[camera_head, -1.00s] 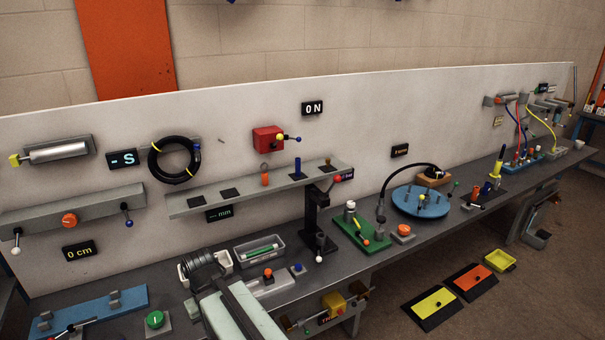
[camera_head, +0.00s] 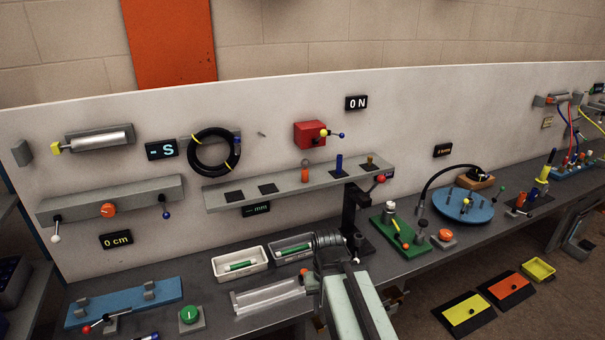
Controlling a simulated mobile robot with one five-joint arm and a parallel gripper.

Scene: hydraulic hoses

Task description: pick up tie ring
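I cannot tell for sure which thing is the tie ring. A small grey ring (camera_head: 305,162) stands just above an orange cylinder (camera_head: 305,175) on the grey wall shelf. A coiled black hose (camera_head: 214,150) with yellow bands hangs on the panel, left of the shelf. My gripper (camera_head: 330,246) is at the end of my pale green arm, low in front of the bench and below the shelf. Its dark ribbed wrist faces away from me, so the fingers are hidden and nothing shows in them. It is apart from the small ring and the hose.
A white tray (camera_head: 240,273) and a grey tray (camera_head: 275,257), each with a green cylinder, lie left of my gripper. A black press (camera_head: 353,215) stands close to its right. A blue fixture (camera_head: 125,302) and green knob (camera_head: 189,315) are front left.

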